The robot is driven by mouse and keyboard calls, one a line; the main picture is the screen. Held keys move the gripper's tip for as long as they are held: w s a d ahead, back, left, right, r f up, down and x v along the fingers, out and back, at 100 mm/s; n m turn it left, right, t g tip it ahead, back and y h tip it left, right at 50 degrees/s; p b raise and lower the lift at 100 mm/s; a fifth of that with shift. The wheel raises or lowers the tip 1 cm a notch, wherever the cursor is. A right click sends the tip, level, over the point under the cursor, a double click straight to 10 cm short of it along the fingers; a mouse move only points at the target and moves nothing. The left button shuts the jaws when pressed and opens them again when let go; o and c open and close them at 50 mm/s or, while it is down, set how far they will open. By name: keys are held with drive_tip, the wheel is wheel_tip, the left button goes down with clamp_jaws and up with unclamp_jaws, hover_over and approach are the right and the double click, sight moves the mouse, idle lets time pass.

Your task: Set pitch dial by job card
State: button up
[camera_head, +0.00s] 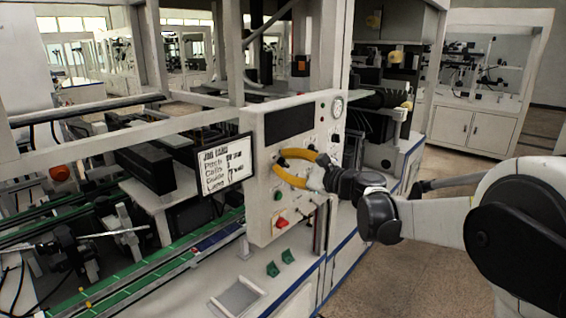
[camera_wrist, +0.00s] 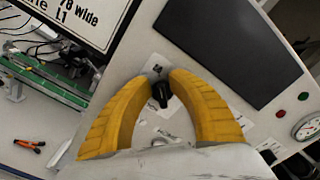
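The control panel (camera_head: 257,215) stands upright at the centre of the head view. The job card (camera_head: 226,166) is mounted at its left; its lines include Pitch, but the value is too small to read. In the wrist view the cropped card (camera_wrist: 92,18) shows "78 wide" and "L1". My gripper (camera_head: 281,163) has yellow fingers at the panel face. In the wrist view my gripper (camera_wrist: 161,78) is open, its fingertips apart on either side of a small black dial knob (camera_wrist: 160,94). Gaps show beside the knob; contact cannot be told. The dial's markings are mostly hidden.
The panel carries a dark screen (camera_wrist: 228,48), a round gauge (camera_head: 337,107), a green button (camera_head: 278,195) and a red switch (camera_head: 281,223). Orange-handled pliers (camera_wrist: 29,145) lie on the bench. Green rails (camera_head: 140,284) run at lower left. Open floor lies to the right.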

drive_tip(key=shift+w+a+f, duration=0.1)
drive_tip(key=shift+w, duration=0.05)
drive_tip(key=v, duration=1.2)
